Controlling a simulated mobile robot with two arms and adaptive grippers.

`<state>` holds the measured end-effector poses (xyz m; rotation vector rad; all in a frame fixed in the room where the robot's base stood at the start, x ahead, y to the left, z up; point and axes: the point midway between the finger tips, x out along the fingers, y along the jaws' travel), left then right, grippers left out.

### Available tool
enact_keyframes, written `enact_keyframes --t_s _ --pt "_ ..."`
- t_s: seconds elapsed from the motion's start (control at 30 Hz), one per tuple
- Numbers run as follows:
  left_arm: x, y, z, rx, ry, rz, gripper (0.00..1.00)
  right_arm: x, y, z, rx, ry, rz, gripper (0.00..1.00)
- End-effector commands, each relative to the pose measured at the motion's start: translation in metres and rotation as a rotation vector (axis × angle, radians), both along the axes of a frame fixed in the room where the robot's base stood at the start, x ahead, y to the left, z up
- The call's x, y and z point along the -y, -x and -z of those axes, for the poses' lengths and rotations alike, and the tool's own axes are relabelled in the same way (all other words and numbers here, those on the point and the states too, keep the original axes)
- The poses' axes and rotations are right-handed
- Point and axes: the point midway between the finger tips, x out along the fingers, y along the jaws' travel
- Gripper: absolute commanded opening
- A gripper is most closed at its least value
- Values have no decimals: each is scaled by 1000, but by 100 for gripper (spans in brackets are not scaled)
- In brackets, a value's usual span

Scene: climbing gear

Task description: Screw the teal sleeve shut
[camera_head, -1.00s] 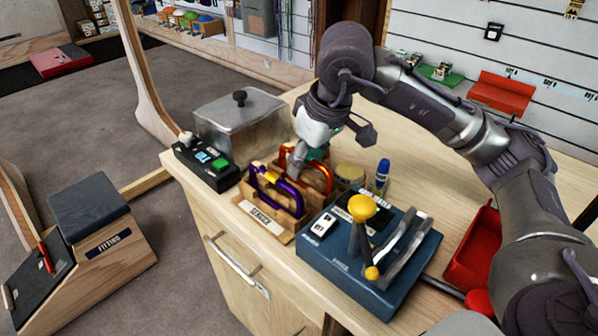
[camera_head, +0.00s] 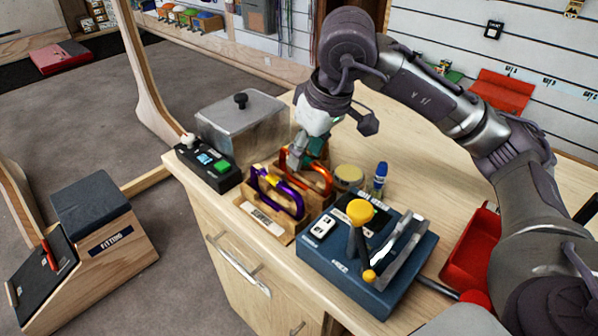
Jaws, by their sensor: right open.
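A teal sleeve (camera_head: 317,147) shows in part in the head view, behind the upper part of an orange carabiner (camera_head: 326,176). The carabiner stands in a wooden holder (camera_head: 262,222), behind a purple carabiner (camera_head: 291,197) with a yellow sleeve (camera_head: 271,180). My right gripper (camera_head: 332,137) is open, its fingers spread above and around the top of the orange carabiner. One finger comes down close to the teal sleeve; I cannot tell whether it touches. The gripper hides part of the sleeve. My left gripper is out of view.
A lidded metal box (camera_head: 240,124) and a black control box (camera_head: 208,165) stand left of the holder. A round tin (camera_head: 348,177), a blue bottle (camera_head: 380,178) and a blue lever device (camera_head: 365,255) stand to the right. A red tray (camera_head: 472,255) lies farther right.

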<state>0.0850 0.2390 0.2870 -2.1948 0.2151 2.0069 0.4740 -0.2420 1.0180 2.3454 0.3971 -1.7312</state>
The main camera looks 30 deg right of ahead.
Motion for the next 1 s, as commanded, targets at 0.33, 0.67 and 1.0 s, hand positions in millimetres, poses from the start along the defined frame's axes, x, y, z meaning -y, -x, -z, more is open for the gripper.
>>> enact_keyframes --t_s 0.33,0.67,1.0 --pt "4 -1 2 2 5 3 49 5 -2 1 0 0 1 46" --pt "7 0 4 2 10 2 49 11 -4 1 0 -1 2 46" --pt "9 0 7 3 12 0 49 14 -5 3 0 1 0 46"
